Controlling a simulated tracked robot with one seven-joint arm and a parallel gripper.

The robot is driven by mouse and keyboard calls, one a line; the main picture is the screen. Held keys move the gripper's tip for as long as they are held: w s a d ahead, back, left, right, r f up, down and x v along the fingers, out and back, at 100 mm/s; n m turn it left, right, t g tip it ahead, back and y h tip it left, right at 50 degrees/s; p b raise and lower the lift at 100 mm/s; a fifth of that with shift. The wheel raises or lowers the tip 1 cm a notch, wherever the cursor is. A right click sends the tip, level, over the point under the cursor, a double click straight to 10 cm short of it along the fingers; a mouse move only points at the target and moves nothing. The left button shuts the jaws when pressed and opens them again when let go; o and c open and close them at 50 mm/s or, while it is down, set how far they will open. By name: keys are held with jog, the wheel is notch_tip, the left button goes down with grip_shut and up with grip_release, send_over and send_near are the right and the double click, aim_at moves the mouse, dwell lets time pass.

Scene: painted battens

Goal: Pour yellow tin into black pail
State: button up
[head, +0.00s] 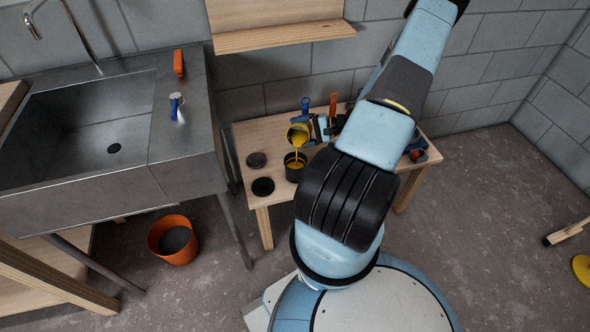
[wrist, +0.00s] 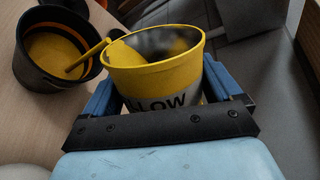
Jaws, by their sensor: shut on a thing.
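My gripper (wrist: 160,100) is shut on the yellow tin (wrist: 150,64), with blue fingers on both sides of it. In the head view the tin (head: 298,132) is tilted above the black pail (head: 292,172), and a yellow stream of paint runs from its lip down into the pail. In the wrist view the stream falls into the pail (wrist: 40,78) at the left, where yellow paint covers the inside bottom. An orange band shows inside the pail's wall. The pail stands upright on the wooden bench. My arm hides part of the bench in the head view.
The wooden bench (head: 250,137) also holds dark discs (head: 262,187), and blue- and orange-handled tools stand behind. A metal sink (head: 100,130) stands at the left, with an orange bucket (head: 175,240) on the floor below. A wooden shelf (head: 285,37) is on the wall.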

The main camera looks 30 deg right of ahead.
jog(key=shift+r, duration=0.1)
dwell(0.3)
jog(key=shift+s+a+f+n+t+h+p, duration=0.3)
jog(key=shift+s+a+f+n+h+p, duration=0.1)
jog(key=shift+s+a+n+p, duration=0.25)
dwell(1.1)
jog(key=shift+s+a+r+n+t, duration=0.3)
jog(key=shift+r+n, duration=0.15)
jog(key=shift+n, duration=0.4)
dwell(1.2)
jog(key=shift+w+d+f+m, duration=0.3)
jog(key=shift+w+f+m, duration=0.1)
jog(key=shift+m, duration=0.3)
jog(key=shift+w+d+r+m+g+y, duration=0.4)
jog(key=shift+w+d+m+g, duration=0.1)
jog(key=shift+w+d+m, duration=0.15)
jog(key=shift+s+f, duration=0.1)
